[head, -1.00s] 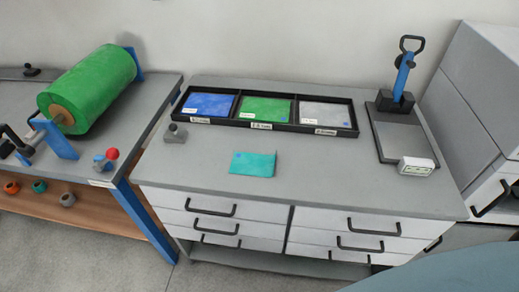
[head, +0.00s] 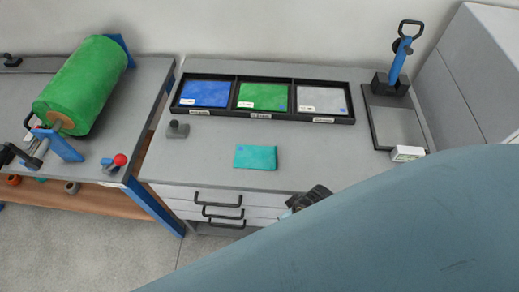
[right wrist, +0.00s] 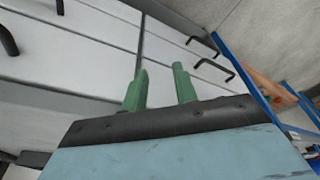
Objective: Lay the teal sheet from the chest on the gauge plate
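The teal sheet (head: 255,157) lies flat on the grey top of the drawer chest (head: 310,170), near its front edge. The gauge plate (head: 396,127), a dark-edged grey plate with a blue-handled post, sits at the right of the chest top. A small white display block (head: 407,153) is at its front corner. My right gripper (right wrist: 160,84) shows two green fingers apart with nothing between them. In the head view my right arm crosses the lower right, and the gripper is in front of the chest's front edge. My left gripper is not in view.
A black tray (head: 233,112) with blue, green and grey sheets stands at the back of the chest. A small dark grey knobbed piece (head: 177,130) is at the left. A bench with a green roll (head: 86,85) stands left. Drawer handles (head: 218,198) stick out in front.

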